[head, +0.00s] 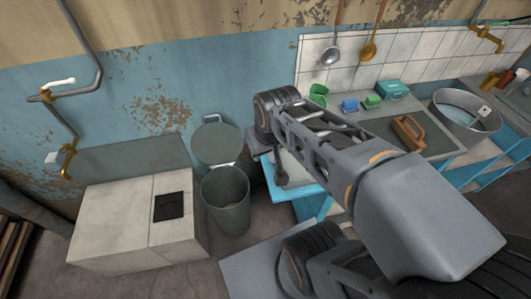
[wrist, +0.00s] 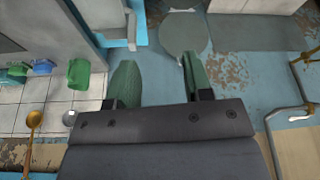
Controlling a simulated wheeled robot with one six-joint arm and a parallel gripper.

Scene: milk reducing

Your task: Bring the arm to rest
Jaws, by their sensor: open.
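My arm (head: 335,160) reaches from the lower right of the head view up to a joint above the blue counter's left end. My gripper (wrist: 157,66) shows in the wrist view with its two green fingers spread apart. Nothing is between the fingers. I cannot make out the fingers in the head view.
A grey-green bin (head: 227,205) with its lid (head: 218,143) raised stands left of my arm, beside a pale tiled block (head: 120,220). The counter holds a green mug (head: 318,95), a wooden caddy (head: 408,132) and a metal basin (head: 467,110). Ladles (head: 331,56) hang behind.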

